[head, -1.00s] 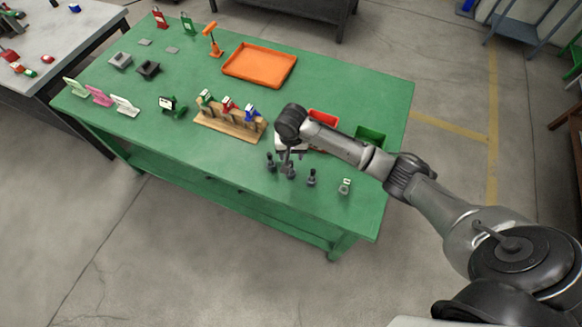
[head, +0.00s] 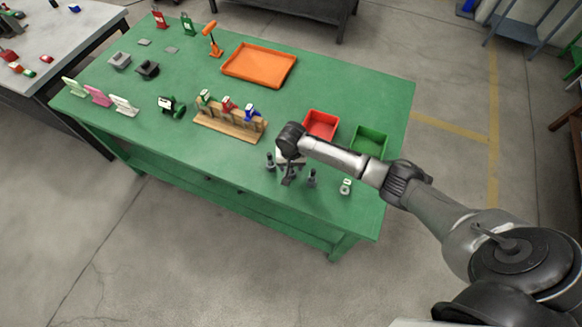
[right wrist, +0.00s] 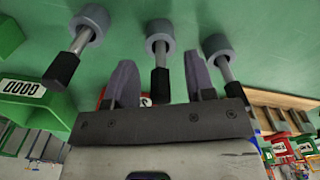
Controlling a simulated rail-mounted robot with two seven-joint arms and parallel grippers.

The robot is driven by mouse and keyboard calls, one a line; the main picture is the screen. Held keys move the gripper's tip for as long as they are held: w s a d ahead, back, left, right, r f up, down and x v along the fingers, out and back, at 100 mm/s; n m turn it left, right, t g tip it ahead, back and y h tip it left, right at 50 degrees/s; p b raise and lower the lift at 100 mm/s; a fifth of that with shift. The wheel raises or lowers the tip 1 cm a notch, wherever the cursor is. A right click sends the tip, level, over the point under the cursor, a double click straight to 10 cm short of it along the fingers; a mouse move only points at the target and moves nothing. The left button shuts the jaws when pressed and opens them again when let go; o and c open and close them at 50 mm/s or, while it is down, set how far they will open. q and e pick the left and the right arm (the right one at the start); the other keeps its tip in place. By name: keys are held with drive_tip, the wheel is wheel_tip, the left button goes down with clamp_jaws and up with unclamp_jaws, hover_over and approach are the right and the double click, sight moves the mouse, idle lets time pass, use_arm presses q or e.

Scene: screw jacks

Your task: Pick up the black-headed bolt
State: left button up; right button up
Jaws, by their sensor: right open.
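My right gripper (head: 289,179) is open, low over the front of the green table, among small upright bolts. In the right wrist view its two fingers (right wrist: 160,85) point at the table. A middle bolt with a grey collar (right wrist: 158,38) and black end stands in line with the gap between them. A second bolt (right wrist: 88,30) stands to the left and a third (right wrist: 217,50) to the right, partly behind a finger. All three have black ends. The outer ones show in the head view at left (head: 270,162) and right (head: 311,178). My left gripper is not in view.
A small pale cylinder (head: 346,187) stands right of the bolts. A red bin (head: 320,124) and a green bin (head: 370,141) lie behind my arm. A wooden rack (head: 230,127) with jacks is left of the gripper. The table's front edge is close.

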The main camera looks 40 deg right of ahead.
clamp_jaws()
idle(0.3)
drive_tip(key=shift+r, duration=0.1)
